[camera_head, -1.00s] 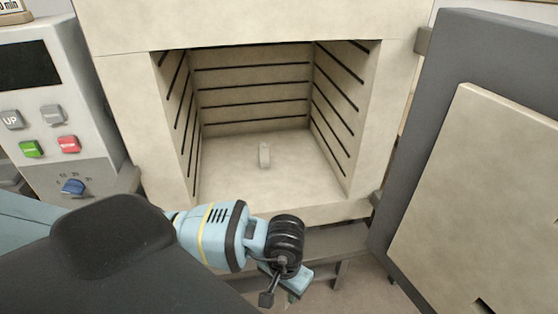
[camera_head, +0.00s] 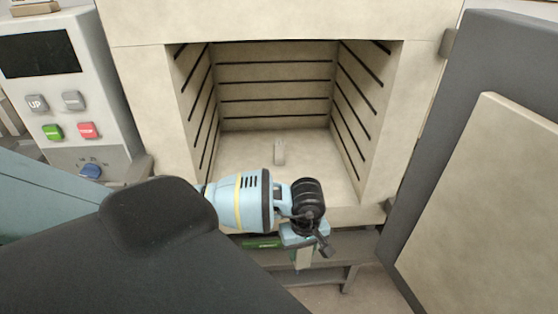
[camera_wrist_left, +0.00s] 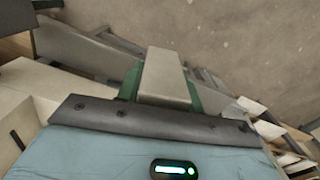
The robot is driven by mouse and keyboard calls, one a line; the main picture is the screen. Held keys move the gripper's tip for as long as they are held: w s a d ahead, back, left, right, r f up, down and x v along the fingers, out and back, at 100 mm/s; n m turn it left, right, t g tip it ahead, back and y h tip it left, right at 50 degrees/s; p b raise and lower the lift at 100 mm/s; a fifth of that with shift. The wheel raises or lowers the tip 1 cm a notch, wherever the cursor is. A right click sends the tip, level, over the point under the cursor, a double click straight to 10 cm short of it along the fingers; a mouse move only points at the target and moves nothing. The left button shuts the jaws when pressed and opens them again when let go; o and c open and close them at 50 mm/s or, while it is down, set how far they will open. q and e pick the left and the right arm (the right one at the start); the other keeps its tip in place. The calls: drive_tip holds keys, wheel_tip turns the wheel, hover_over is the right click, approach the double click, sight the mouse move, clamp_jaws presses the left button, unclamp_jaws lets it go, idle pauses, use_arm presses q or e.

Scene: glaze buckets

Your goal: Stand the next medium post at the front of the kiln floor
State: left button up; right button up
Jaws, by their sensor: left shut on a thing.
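One pale post (camera_head: 279,152) stands upright on the kiln floor (camera_head: 245,163), near the middle toward the back. My left gripper (camera_head: 303,258) is in front of the kiln opening, low and outside the chamber. It is shut on a second pale post (camera_wrist_left: 163,78), which sits between the green fingers in the left wrist view. In the head view only a small pale part of this held post (camera_head: 304,259) shows below the wrist. My arm hides part of the front of the kiln floor. My right gripper is not in view.
The kiln door (camera_head: 480,190) stands open at the right. A control panel (camera_head: 70,95) with buttons and a blue knob is at the left. The chamber walls have dark grooves. The floor around the standing post is clear. A metal stand (camera_head: 350,245) is below the opening.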

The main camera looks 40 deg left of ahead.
use_arm(q)
drive_tip(key=w+a+r+m, duration=0.1)
drive_tip(key=w+a+m, duration=0.4)
drive_tip(key=a+m, duration=0.7)
drive_tip(key=w+a+r+m, duration=0.1)
drive_tip(key=w+a+m, duration=0.3)
drive_tip(key=a+m, duration=0.9)
drive_tip(key=m, duration=0.4)
drive_tip(key=shift+w, duration=0.35)
drive_tip(key=shift+d+r, duration=0.1)
drive_tip(key=shift+d, duration=0.05)
